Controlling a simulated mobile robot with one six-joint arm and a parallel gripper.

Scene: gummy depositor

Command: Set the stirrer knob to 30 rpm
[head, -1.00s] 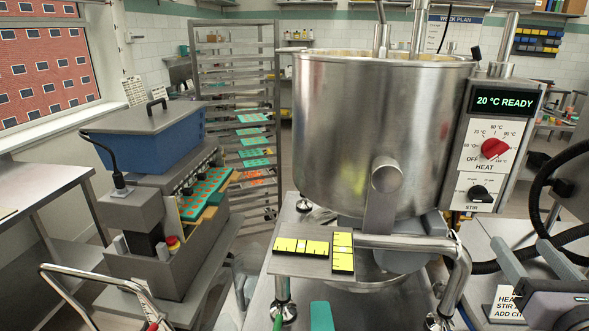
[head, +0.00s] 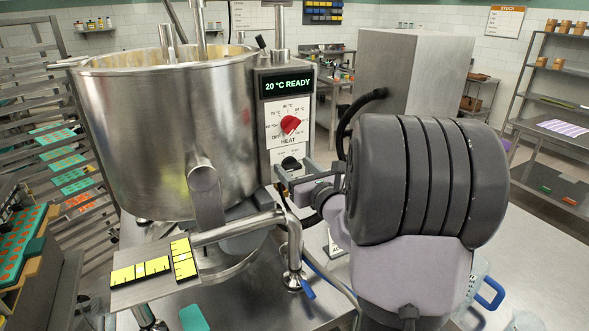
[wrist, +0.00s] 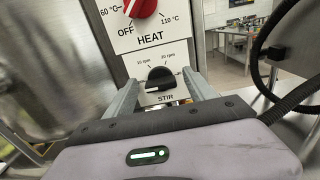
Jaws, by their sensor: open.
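The black stirrer knob (wrist: 160,78) sits on the white STIR plate below the HEAT dial. It also shows small in the head view (head: 290,163), just above my gripper. Its white mark sits at the lower left in the wrist view. The 10 rpm and 20 rpm labels are readable above it; I cannot make out a 30 rpm label, and my right finger covers part of that side. My gripper (wrist: 160,80) is open, with one finger on each side of the knob in the wrist view. I cannot tell whether the fingers touch it.
The red HEAT knob (head: 290,124) is close above. The display (head: 288,85) reads 20 °C READY. The steel kettle (head: 165,130) stands left of the panel, with a pipe (head: 240,230) below. A black hose (head: 345,125) curves at the right. Yellow-marked tiles (head: 140,270) lie in front.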

